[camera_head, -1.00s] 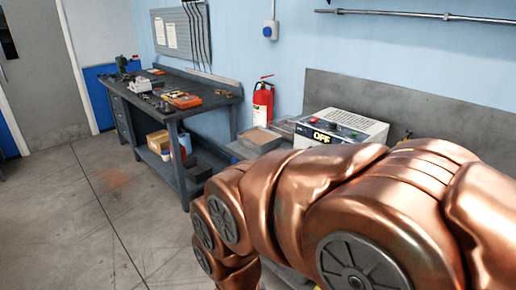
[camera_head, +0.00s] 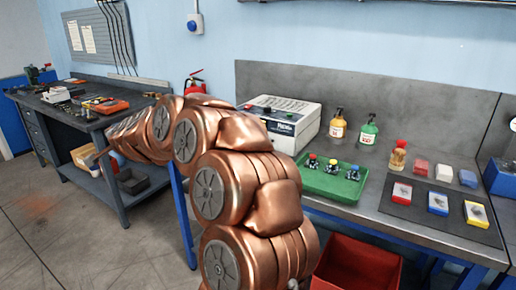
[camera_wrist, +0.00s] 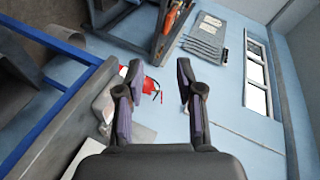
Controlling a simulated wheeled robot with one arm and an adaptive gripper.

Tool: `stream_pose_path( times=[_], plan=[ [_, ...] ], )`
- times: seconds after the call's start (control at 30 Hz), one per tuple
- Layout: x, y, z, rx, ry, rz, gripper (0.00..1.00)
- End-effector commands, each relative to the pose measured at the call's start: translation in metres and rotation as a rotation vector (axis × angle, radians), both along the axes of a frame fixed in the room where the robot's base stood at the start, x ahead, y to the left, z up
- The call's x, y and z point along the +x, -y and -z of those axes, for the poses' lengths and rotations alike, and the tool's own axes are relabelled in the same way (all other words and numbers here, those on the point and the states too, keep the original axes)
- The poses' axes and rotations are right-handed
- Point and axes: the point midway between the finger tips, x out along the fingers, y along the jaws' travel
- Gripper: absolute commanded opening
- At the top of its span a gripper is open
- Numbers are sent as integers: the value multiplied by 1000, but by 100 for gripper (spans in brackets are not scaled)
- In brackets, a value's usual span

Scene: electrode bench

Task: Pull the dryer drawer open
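In the head view my gripper is hidden. In the wrist view my gripper (camera_wrist: 159,78) is open, with its two fingers apart and nothing between them. It faces the blue wall and the red fire extinguisher (camera_wrist: 147,86). A pale object beside the left finger is too cut off to name.
A red bin (camera_head: 355,268) stands below. A second workbench (camera_head: 75,118) is at left, with open floor before it.

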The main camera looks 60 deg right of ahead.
Motion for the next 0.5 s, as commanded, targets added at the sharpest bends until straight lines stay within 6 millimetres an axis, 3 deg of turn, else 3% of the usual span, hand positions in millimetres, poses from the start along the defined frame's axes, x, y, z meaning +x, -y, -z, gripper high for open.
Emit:
stream_pose_path(
  times=[0.03,0.17,0.2,0.3,0.4,0.5],
  plan=[
    [5,42,11,32,41,112,37],
    [-4,153,29,96,146,423,37],
    [-13,187,39,111,172,523,37],
    [-48,264,63,137,236,766,37],
    [-91,324,90,146,284,986,37],
    [-132,364,112,145,319,1162,37]
  ],
)
